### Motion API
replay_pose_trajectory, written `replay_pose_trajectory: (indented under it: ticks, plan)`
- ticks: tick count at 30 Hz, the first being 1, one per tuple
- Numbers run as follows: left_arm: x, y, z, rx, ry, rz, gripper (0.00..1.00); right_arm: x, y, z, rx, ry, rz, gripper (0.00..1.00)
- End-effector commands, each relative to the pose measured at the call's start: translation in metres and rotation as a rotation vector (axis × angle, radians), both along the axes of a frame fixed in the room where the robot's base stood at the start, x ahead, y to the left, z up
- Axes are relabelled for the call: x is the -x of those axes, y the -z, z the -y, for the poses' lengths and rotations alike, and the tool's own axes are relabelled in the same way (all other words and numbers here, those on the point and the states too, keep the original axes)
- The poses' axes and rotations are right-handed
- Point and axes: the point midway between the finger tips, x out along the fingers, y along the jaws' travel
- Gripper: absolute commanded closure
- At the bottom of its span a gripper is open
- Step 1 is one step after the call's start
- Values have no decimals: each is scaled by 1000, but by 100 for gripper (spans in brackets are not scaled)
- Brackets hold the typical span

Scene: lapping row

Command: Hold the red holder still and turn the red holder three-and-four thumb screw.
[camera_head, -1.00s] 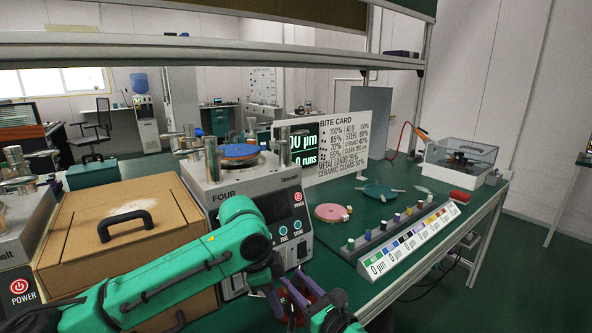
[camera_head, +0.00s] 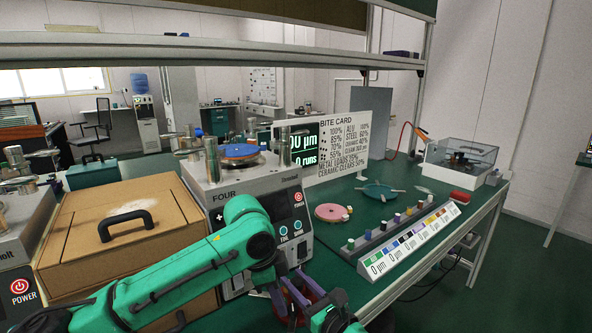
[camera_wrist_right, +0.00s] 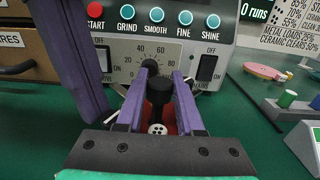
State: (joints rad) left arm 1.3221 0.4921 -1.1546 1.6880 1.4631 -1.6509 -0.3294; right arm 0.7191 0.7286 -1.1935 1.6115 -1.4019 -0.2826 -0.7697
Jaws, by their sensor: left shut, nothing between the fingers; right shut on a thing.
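The red holder (camera_head: 293,298) stands on the green bench in front of the machine marked FOUR. It is mostly hidden by my grippers; a red part (camera_wrist_right: 172,127) shows low between the fingers in the right wrist view. My right gripper (camera_head: 306,282) has its purple fingers shut on a black thumb screw (camera_wrist_right: 158,94), with a pale round piece with holes just below it. My left gripper (camera_head: 282,306) points down at the holder's left side, shut with nothing between its fingers. Its purple finger (camera_wrist_right: 72,55) comes down at the left; I cannot tell whether it touches the holder.
The FOUR machine (camera_head: 224,205) stands close behind the holder. A brown box with a black handle (camera_head: 125,226) stands to the left. A pink disc (camera_head: 331,212) and a grey rack with small colored blocks (camera_head: 385,235) lie to the right.

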Motion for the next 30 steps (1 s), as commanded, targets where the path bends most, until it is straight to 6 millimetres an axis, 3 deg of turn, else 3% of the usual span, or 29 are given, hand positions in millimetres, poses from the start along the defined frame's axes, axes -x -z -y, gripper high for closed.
replay_pose_trajectory:
  ticks: [23, 30]
  plan:
    - [-5, -1, -6, 6, 0, 3, 100, 2, 0, -3, -1, -8, -1, 100]
    - [-5, -26, -7, 5, 2, 5, 100, 1, 0, -2, 0, -5, -1, 100]
